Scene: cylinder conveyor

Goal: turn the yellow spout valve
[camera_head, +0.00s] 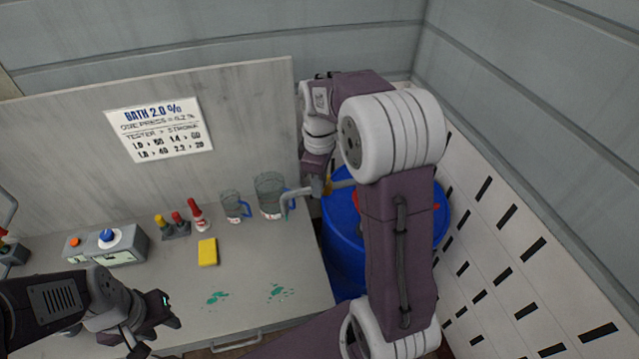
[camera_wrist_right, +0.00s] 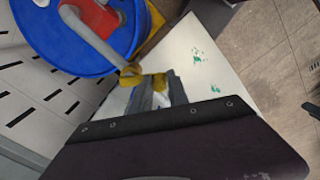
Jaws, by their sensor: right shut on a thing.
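The blue drum (camera_head: 342,240) stands at the right end of the bench, partly hidden behind my right arm. A grey spout pipe (camera_head: 298,192) bends from its top out over the bench edge. The yellow spout valve (camera_head: 328,187) sits on this pipe, mostly covered by my right gripper (camera_head: 317,186). In the right wrist view the yellow valve (camera_wrist_right: 131,73) is at the tips of my right gripper (camera_wrist_right: 157,85), which is shut on it. My left gripper (camera_head: 163,328) is open and empty over the front left of the bench.
Two clear jugs with blue handles (camera_head: 233,207) (camera_head: 270,196) stand near the spout. A yellow sponge (camera_head: 207,252), small bottles (camera_head: 196,215) and a tester (camera_head: 107,245) are on the bench (camera_head: 240,270). Green spills mark its front. A slotted white wall (camera_head: 520,230) bounds the right.

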